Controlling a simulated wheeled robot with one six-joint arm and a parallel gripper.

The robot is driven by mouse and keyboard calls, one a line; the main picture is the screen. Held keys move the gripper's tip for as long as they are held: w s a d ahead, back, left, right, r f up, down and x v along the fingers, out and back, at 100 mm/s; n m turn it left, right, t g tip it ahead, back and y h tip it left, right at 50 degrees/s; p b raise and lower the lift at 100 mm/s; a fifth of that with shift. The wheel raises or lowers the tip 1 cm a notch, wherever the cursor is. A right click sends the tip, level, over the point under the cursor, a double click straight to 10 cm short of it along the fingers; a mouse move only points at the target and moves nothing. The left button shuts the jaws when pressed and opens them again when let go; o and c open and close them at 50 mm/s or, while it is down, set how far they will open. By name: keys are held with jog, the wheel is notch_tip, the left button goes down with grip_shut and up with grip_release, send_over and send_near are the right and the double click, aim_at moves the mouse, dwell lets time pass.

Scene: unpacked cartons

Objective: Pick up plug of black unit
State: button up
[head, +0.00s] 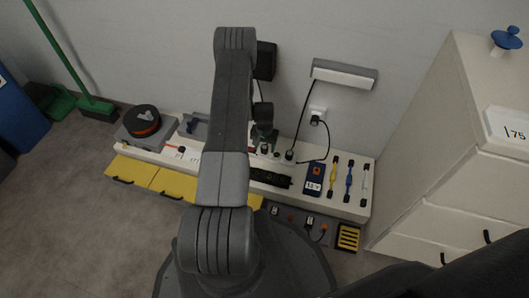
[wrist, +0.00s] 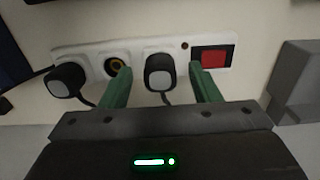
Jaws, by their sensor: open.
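The black unit (head: 265,61) is on the wall, partly hidden behind my arm. A dark cord hangs below it, mostly hidden. In the wrist view, a dark plug with a grey face (wrist: 160,72) sits in a white socket strip (wrist: 137,46). My gripper (wrist: 160,68) is open, with one green finger to each side of this plug and visible gaps. A second similar plug (wrist: 67,80) sits at the strip's left end. I cannot trace which plug belongs to the black unit. In the head view, my gripper (head: 266,135) is above the bench near the wall.
An empty round socket (wrist: 115,64) lies between the plugs, and a red switch (wrist: 214,57) is at right. A grey block (wrist: 298,80) stands right of the strip. The bench holds a blue device (head: 314,178) and several coloured tools. A wall outlet (head: 317,113) holds another plug.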

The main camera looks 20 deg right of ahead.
jog(key=shift+f, duration=0.1)
jog(key=shift+c, duration=0.5)
jog(key=c, duration=1)
